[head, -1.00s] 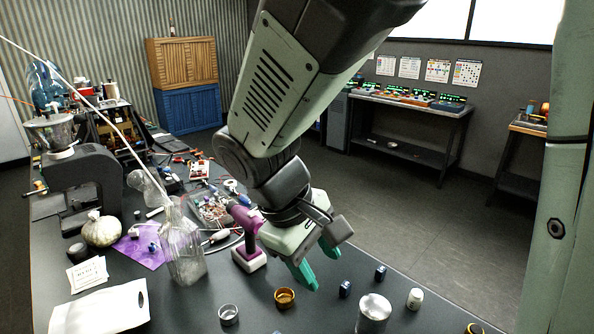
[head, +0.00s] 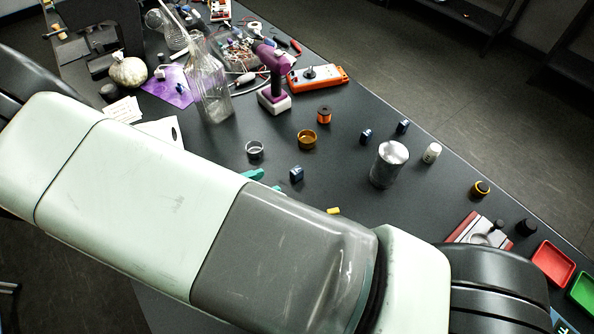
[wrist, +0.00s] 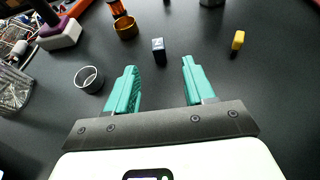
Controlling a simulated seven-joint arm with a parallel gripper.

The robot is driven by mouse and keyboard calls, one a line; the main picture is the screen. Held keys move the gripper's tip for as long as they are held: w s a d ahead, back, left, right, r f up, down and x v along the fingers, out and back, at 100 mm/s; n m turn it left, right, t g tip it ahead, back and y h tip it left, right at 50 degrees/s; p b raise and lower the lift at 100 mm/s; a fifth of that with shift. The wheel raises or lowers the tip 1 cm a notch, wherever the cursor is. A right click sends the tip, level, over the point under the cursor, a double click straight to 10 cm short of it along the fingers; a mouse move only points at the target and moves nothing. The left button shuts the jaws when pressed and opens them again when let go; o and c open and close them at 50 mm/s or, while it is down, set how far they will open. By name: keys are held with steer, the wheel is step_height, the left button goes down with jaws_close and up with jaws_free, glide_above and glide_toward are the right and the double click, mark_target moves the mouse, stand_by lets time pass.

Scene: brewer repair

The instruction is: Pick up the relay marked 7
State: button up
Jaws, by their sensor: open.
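Three small dark blue blocks that look like relays stand on the black table in the head view: a near one (head: 297,174) and two farther right, one (head: 365,137) beside the metal can and another (head: 403,127) behind it. I cannot read a number on any of them. The near block also shows in the wrist view (wrist: 158,51), upright, a little beyond my fingertips and roughly between their lines. My gripper (wrist: 159,66) is open and empty, with teal fingers. In the head view only bits of the fingers show; my arm hides the rest.
A silver ring cup (wrist: 88,79) stands close to the left finger, with a gold ring cup (wrist: 126,28) beyond it. A yellow piece (wrist: 238,40) lies to the right. A metal can (head: 389,164), white bottle (head: 432,153) and orange spool (head: 324,115) stand farther back.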

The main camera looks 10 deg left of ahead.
mark_target(295, 171)
steer(key=x, duration=0.4)
steer(key=shift+w+d+f, duration=0.1)
steer(key=shift+d, duration=0.05)
steer(key=shift+a+f+x, duration=0.15)
steer(key=shift+x, duration=1.15)
steer(key=shift+a+f+x, duration=0.1)
steer(key=shift+a+x, duration=0.05)
steer(key=shift+x, duration=1.15)
steer(key=shift+w, duration=0.1)
jaws_close()
